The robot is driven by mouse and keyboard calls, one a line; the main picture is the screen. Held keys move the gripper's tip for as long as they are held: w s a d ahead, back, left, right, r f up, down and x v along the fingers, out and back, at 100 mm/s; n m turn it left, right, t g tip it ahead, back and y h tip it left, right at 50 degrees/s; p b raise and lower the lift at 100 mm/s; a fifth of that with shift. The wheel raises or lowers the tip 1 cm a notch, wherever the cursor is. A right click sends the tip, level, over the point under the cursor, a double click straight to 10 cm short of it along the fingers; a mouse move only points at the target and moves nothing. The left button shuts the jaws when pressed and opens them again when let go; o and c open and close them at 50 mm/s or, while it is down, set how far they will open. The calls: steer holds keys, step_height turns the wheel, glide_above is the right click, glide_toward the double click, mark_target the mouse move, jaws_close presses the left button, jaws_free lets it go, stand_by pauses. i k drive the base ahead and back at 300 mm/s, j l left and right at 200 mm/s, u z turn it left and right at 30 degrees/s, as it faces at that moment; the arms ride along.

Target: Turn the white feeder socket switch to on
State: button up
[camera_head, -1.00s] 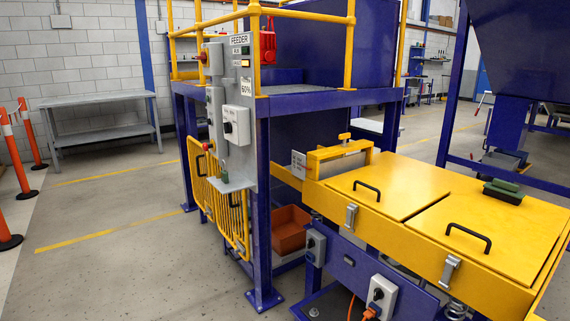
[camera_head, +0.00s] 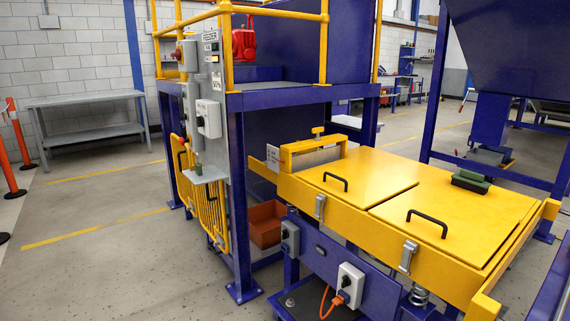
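A white socket box (camera_head: 350,285) is fixed to the blue beam below the yellow feeder deck, right of centre and low in the camera_head view. It has a dark rotary knob on its face. An orange plug and cable (camera_head: 328,299) come out of its lower left. The knob's exact setting is too small to read. My gripper is not in view.
A grey switch box (camera_head: 290,238) sits left on the same beam. The FEEDER panel (camera_head: 211,70) carries another white box with a dark knob (camera_head: 208,118). The yellow deck (camera_head: 400,190) overhangs the beam. Open floor (camera_head: 110,280) lies at left.

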mark_target(346, 280)
steer(key=i+j+u, duration=0.25)
steer(key=i, duration=0.25)
steer(key=i+j+u, duration=0.2)
steer(key=i, duration=0.3)
steer(key=l, duration=0.1)
